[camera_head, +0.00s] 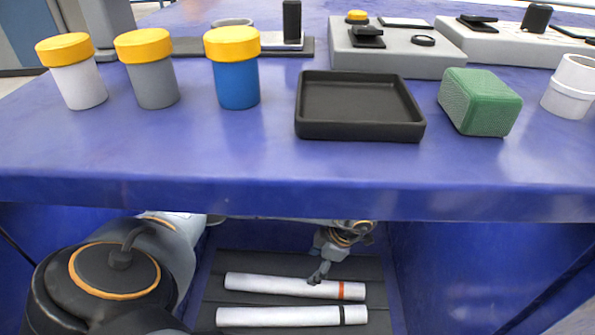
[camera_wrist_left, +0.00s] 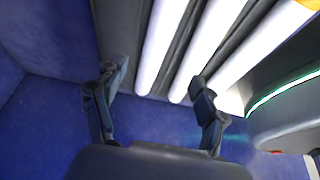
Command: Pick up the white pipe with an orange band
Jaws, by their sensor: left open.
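The white pipe with an orange band (camera_head: 275,286) lies on the dark shelf under the table, its band near the right end. A white pipe with a dark band (camera_head: 280,316) lies in front of it, roughly parallel. My left gripper (camera_head: 318,272) reaches under the table, its fingertips at the orange-banded pipe's right half, overlapping its far edge in view. In the left wrist view my left gripper (camera_wrist_left: 155,84) is open, with white pipe ends (camera_wrist_left: 158,50) beyond and between the fingers. My right gripper is not in view.
The blue tabletop (camera_head: 200,160) overhangs the shelf (camera_head: 290,262), with blue side walls (camera_head: 470,265) around it. On top stand yellow-capped containers (camera_head: 236,75), a black tray (camera_head: 360,105), a green block (camera_head: 480,102) and a white fitting (camera_head: 568,90).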

